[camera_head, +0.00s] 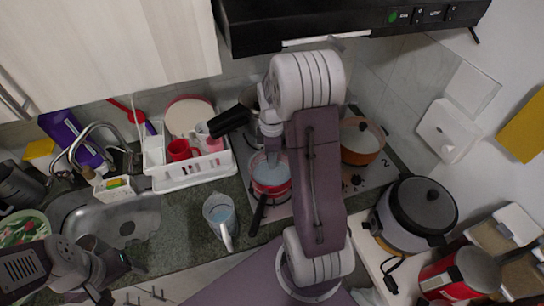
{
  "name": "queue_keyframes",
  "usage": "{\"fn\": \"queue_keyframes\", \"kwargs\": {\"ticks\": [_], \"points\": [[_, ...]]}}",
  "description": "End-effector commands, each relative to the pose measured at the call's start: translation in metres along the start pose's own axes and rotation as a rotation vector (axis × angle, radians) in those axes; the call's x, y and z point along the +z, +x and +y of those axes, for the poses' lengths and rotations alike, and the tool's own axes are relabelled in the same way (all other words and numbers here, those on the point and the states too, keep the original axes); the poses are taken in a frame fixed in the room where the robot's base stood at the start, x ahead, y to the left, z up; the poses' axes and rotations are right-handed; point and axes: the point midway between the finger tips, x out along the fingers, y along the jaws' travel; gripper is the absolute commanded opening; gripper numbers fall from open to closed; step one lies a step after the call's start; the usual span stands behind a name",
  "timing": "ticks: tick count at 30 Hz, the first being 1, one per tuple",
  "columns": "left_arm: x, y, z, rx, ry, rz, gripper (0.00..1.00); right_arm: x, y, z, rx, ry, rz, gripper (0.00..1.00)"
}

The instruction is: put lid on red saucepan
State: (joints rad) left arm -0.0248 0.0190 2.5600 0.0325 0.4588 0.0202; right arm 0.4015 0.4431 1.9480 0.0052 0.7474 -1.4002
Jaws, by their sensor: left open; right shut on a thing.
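The red saucepan (257,188) stands on the hob, with its black handle pointing toward the front. A pale, glassy round lid (268,174) is at its top. I cannot tell whether the lid rests on the rim or is just above it. My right gripper (271,157) points down over the saucepan and is shut on the lid, though the grip itself is mostly hidden by my wrist. My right arm covers the saucepan's right side. My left gripper (108,280) is at the lower left, in front of the sink, open and away from the saucepan.
An orange pot (361,153) with a lid stands right of my arm. A rice cooker (397,232) stands at right. The black hood (350,22) hangs above.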

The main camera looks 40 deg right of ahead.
Motion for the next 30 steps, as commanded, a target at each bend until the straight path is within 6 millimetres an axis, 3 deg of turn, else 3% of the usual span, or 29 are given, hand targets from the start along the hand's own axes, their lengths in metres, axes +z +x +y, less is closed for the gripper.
{"fn": "queue_keyframes", "kwargs": {"ticks": [14,15,18,25,27,30], "points": [[0.0004,0.0039,-0.0001,0.000,0.000,0.000,0.75,0.0006,0.0084,-0.0003,0.000,0.000,0.000,0.00],[0.0004,0.0039,-0.0001,0.000,0.000,0.000,0.75,0.0006,0.0084,-0.0003,0.000,0.000,0.000,0.30],[0.0004,0.0039,-0.0001,0.000,0.000,0.000,0.75,0.0006,0.0084,-0.0003,0.000,0.000,0.000,0.53],[0.0004,0.0039,-0.0001,0.000,0.000,0.000,0.75,0.0006,0.0084,-0.0003,0.000,0.000,0.000,0.53],[0.0004,0.0039,-0.0001,0.000,0.000,0.000,0.75,0.0006,0.0086,-0.0004,-0.001,0.000,0.000,0.72],[0.0004,0.0039,-0.0001,0.000,0.000,0.000,0.75,0.0006,0.0086,-0.0004,-0.001,0.000,0.000,0.75]]}}
